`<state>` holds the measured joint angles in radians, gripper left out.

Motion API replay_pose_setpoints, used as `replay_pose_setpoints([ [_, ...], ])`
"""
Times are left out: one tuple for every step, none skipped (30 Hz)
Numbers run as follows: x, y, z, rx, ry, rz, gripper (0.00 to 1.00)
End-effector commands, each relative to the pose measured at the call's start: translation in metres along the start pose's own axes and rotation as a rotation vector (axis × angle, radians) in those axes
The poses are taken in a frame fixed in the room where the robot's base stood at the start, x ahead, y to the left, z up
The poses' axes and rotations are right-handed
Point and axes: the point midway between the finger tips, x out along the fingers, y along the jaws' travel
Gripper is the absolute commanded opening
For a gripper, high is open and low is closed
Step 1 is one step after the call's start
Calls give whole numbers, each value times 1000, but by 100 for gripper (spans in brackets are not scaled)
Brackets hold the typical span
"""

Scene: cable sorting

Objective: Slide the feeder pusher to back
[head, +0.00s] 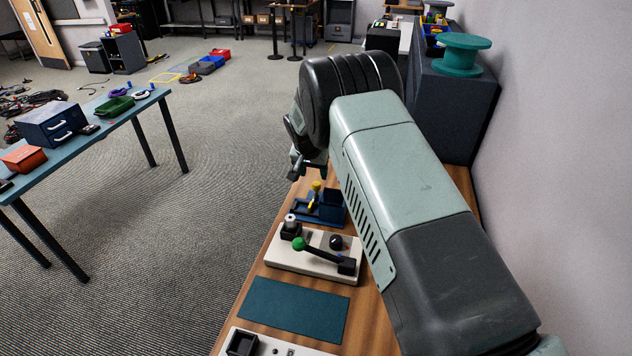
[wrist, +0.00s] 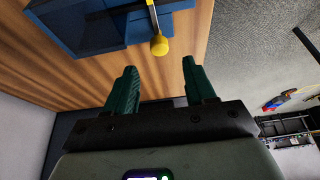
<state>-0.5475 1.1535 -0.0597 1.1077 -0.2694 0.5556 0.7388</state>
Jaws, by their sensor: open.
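The feeder (head: 332,207) is a dark blue unit on the wooden bench top, beyond the white lever panel. Its pusher has a yellow knob (head: 316,186), which stands up at the feeder's left side. In the wrist view the blue feeder (wrist: 95,30) lies at the top, with the yellow knob (wrist: 159,45) on a thin stem just ahead of the gap between my fingers. My gripper (wrist: 161,72) is open and empty, with its two dark green fingers apart and not visibly touching the knob. In the head view the arm partly hides the feeder's right side.
A white panel (head: 290,262) with a green-knobbed lever (head: 299,243) stands nearer than the feeder. A teal mat (head: 293,307) and another white panel (head: 262,345) lie closer. A dark cabinet (head: 455,110) with a green spool (head: 461,53) stands behind, beside the wall.

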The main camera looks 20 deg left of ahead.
Motion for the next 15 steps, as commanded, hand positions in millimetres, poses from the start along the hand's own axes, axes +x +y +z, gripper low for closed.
replay_pose_setpoints([
  [12,1,1,0,-2,2,55],
  [18,1,1,1,-2,1,55],
  [26,1,0,0,-1,1,55],
  [32,1,1,0,-2,2,55],
  [36,1,0,1,-1,1,55],
  [43,1,1,1,-2,1,55],
  [47,1,1,1,-1,1,55],
  [51,1,1,0,-2,1,55],
  [55,0,0,0,-1,0,55],
  [58,0,0,0,-1,0,55],
  [60,0,0,0,-1,0,55],
  [63,0,0,0,0,0,55],
  [64,0,0,0,0,0,55],
  [66,1,0,0,0,0,55],
  [67,1,0,0,0,0,55],
])
